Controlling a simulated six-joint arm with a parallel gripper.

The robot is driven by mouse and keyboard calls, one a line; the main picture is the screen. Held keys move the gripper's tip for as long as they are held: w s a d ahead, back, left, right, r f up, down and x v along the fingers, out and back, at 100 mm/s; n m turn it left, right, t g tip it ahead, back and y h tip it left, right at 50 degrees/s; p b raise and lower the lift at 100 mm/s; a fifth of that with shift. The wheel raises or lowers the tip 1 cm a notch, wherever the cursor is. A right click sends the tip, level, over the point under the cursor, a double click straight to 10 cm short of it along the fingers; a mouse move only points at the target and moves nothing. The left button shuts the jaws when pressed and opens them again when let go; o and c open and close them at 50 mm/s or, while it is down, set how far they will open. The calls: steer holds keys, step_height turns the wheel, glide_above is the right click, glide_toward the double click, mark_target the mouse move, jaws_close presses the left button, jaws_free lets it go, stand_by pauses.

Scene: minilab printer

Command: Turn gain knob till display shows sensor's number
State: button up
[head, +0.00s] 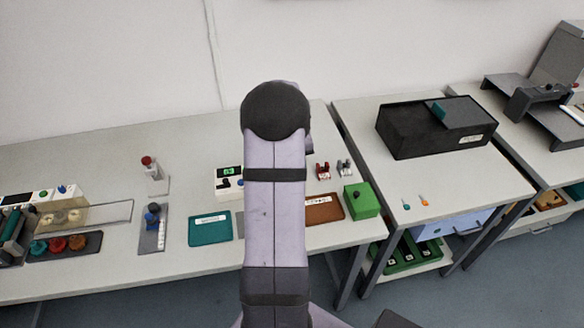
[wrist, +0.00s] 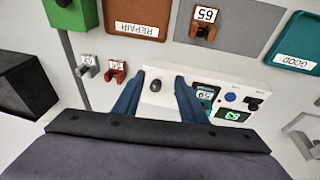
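The white instrument (wrist: 175,97) has a green-lit display (wrist: 232,116) with digits too small to read surely. A black knob (wrist: 156,85) stands on its panel; a blue knob (wrist: 230,97) and another black one (wrist: 251,106) are near the display. I cannot tell by label which is gain. A teal piece with a white number tag (wrist: 205,93), unreadable, sits at the instrument beside one finger. My gripper (wrist: 161,76) is open, its dark blue fingers on either side of the first black knob, with visible gaps. In the head view my arm hides the gripper and part of the instrument (head: 222,187).
A brown sensor tagged 65 (wrist: 204,30) sits on a grey mat. Red (wrist: 117,72) and grey (wrist: 88,68) sensors stand nearby. The brown REPAIR tray (wrist: 136,28), teal GOOD tray (wrist: 298,45) and green box (head: 361,200) surround the instrument. A black machine (head: 410,135) is on the right table.

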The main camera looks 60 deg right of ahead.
steer(key=m, duration=0.1)
steer(key=w+d+m, duration=0.1)
steer(key=m, duration=0.1)
steer(key=w+d+r+m+t+h, duration=0.1)
steer(key=shift+w+d, duration=0.1)
steer(key=shift+d, duration=0.15)
steer(key=shift+p+x, duration=1.3)
steer(key=shift+x, duration=2.3)
jaws_close()
steer(key=shift+f+m+b, duration=0.1)
steer(key=shift+m+b, duration=0.3)
steer(key=shift+b, duration=0.35)
